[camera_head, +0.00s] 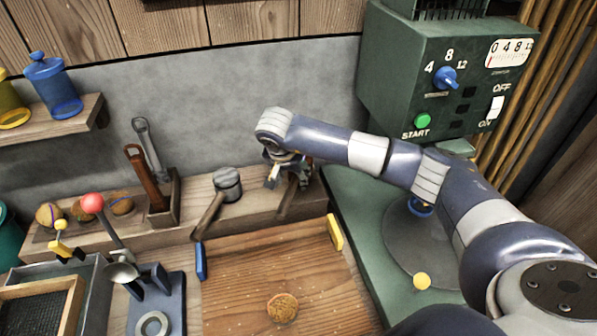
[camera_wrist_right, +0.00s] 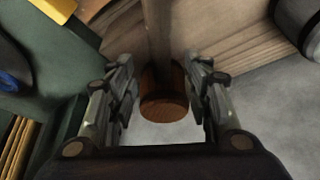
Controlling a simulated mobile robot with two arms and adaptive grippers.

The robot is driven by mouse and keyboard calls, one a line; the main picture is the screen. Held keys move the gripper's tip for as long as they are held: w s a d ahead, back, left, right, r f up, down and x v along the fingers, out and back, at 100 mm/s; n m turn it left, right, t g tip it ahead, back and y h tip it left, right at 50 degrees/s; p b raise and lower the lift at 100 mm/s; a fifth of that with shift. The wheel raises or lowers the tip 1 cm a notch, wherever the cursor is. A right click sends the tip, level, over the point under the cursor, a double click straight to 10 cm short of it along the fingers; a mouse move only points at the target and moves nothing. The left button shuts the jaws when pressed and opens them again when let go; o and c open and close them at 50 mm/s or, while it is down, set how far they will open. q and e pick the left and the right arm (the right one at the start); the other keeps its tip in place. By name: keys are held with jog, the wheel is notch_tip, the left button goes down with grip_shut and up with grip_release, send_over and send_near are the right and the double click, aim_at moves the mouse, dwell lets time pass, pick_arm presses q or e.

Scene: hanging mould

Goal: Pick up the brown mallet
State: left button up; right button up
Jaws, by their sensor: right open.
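The brown mallet has a wooden head (camera_wrist_right: 165,106) and a straight handle that runs to the top of the right wrist view. In the head view its handle (camera_head: 288,197) slopes over the wooden ledge's front edge, and its head is mostly hidden by my right gripper (camera_head: 277,174). My right gripper (camera_wrist_right: 163,82) is open in the wrist view, with one finger on each side of the mallet head. Gaps show between fingers and head; I cannot tell how deep the head sits between them. My left gripper is not in view.
A grey-headed mallet (camera_head: 228,184) lies to the left on the ledge (camera_head: 185,236). A green machine (camera_head: 430,90) with a dial stands behind right. A wooden board (camera_head: 265,262) holding a round cookie-like piece (camera_head: 282,307) lies in front, with a yellow clip (camera_head: 335,232) beside it.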

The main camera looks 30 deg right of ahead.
aim_at(293, 181)
jog(key=p+x, duration=0.1)
jog(key=x, duration=0.3)
jog(key=shift+w+f, duration=0.15)
jog(key=shift+f, duration=0.05)
jog(key=shift+w+d+f, duration=0.1)
jog(key=shift+w+f, duration=0.05)
jog(key=shift+f, duration=0.15)
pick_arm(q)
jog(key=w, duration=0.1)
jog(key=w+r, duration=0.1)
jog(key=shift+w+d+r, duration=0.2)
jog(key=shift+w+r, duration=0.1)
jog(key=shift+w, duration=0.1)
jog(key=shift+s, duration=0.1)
pick_arm(e)
jog(key=shift+c, duration=0.2)
jog(key=c, duration=0.9)
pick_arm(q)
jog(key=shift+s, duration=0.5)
pick_arm(e)
grip_shut()
